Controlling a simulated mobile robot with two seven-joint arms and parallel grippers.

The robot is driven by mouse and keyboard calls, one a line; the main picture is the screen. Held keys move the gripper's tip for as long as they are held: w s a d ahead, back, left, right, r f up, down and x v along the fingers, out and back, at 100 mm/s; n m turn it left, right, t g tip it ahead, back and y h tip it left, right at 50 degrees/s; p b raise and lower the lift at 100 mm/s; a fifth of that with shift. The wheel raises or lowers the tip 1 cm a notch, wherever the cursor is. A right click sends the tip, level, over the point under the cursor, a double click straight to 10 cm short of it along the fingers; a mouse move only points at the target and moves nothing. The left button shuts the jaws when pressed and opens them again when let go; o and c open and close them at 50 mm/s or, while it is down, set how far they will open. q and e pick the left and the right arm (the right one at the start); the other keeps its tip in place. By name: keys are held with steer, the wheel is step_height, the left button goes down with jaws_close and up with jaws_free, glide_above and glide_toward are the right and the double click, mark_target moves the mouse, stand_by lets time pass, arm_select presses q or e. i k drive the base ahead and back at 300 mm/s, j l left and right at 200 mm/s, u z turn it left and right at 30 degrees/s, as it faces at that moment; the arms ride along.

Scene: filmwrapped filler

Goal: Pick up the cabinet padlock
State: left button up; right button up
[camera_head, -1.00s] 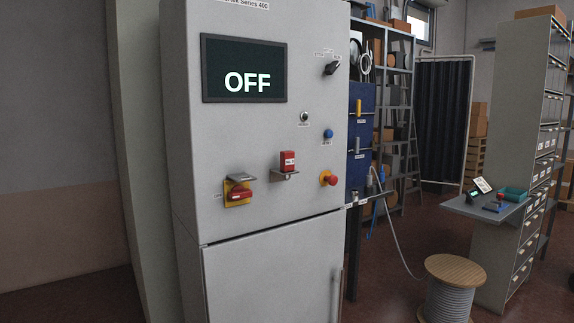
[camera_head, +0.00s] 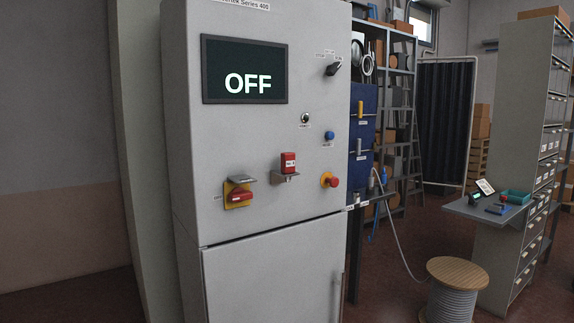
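A small red padlock-like block (camera_head: 288,162) sits on a small metal shelf on the front of the grey cabinet (camera_head: 275,250). It has a pale label and stands upright; I cannot tell for sure that it is the cabinet padlock. To its left, a red rotary switch on a yellow plate (camera_head: 239,195) sits under another small metal shelf. Neither of my grippers is in view.
The cabinet front also bears a screen reading OFF (camera_head: 245,70), a red emergency button (camera_head: 331,180), a blue button (camera_head: 329,135) and a black selector (camera_head: 333,68). A cable spool (camera_head: 455,287) and a side shelf (camera_head: 484,209) with small items stand right.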

mark_target(288, 160)
steer(key=i+l+u, duration=0.25)
steer(key=i+l, duration=0.2)
steer(key=l, duration=0.25)
steer(key=i+l+u, duration=0.15)
steer(key=l, duration=0.2)
steer(key=i+l+u, duration=0.15)
steer(key=l, duration=0.25)
steer(key=i+l+u, duration=0.1)
steer(key=l, duration=0.3)
steer(key=i, duration=0.1)
